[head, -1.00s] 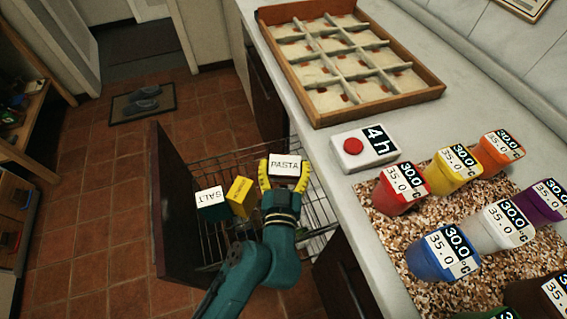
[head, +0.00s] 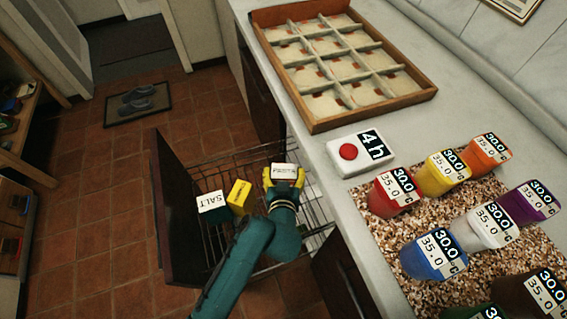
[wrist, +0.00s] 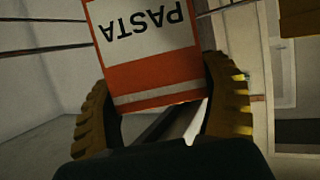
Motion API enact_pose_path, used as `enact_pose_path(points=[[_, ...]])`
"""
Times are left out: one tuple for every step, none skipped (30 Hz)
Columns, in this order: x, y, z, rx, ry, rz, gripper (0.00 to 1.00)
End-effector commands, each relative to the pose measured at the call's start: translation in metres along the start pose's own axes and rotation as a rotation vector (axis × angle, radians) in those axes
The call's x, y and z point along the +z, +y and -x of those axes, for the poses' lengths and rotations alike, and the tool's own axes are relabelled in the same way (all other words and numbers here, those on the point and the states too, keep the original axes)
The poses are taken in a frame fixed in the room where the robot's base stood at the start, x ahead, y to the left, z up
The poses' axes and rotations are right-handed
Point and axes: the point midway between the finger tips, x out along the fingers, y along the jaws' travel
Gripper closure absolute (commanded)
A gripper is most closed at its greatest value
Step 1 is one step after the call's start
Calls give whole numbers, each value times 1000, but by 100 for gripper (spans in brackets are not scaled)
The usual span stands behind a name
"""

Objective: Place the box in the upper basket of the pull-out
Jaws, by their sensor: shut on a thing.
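The box (head: 284,170), labelled PASTA, is held between the yellow fingers of my gripper (head: 284,177), over the right part of the wire upper basket (head: 257,156) of the pull-out. In the wrist view the box (wrist: 150,60) is orange-red with a white label, gripped between both fingers (wrist: 163,107). The box's underside is hidden in the head view, so I cannot tell whether it touches the basket. The pull-out (head: 178,225) stands open beside the counter with its dark front to the left.
A SALT box (head: 213,203) and a yellow box (head: 239,194) stand in the basket, left of my gripper. The counter (head: 300,130) edge is close on the right. It carries a timer (head: 360,152), a divided wooden tray (head: 405,105) and several coloured pots (head: 433,255).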

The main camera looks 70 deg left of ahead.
Motion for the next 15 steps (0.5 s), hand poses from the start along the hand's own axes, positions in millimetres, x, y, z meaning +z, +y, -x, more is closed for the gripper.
enact_pose_path(points=[[11, -1, -5, -2, -12, 0, 62], [21, -1, -10, -3, -8, 1, 62], [25, -2, -12, -3, -5, 2, 62], [27, -2, -12, -4, -4, 2, 62], [28, -2, -13, -4, -3, 2, 62], [27, -2, -13, -4, -2, 3, 62], [27, -2, -13, -4, -2, 3, 62], [26, -2, -12, -4, -2, 3, 62], [25, -2, -12, -4, -2, 3, 62], [25, -2, -12, -4, -2, 3, 62], [25, -2, -12, -4, -2, 3, 62], [25, -2, -12, -4, -2, 2, 62], [25, -2, -12, -4, -2, 2, 62], [26, -2, -12, -4, -2, 2, 62], [27, -2, -12, -4, -2, 2, 62]])
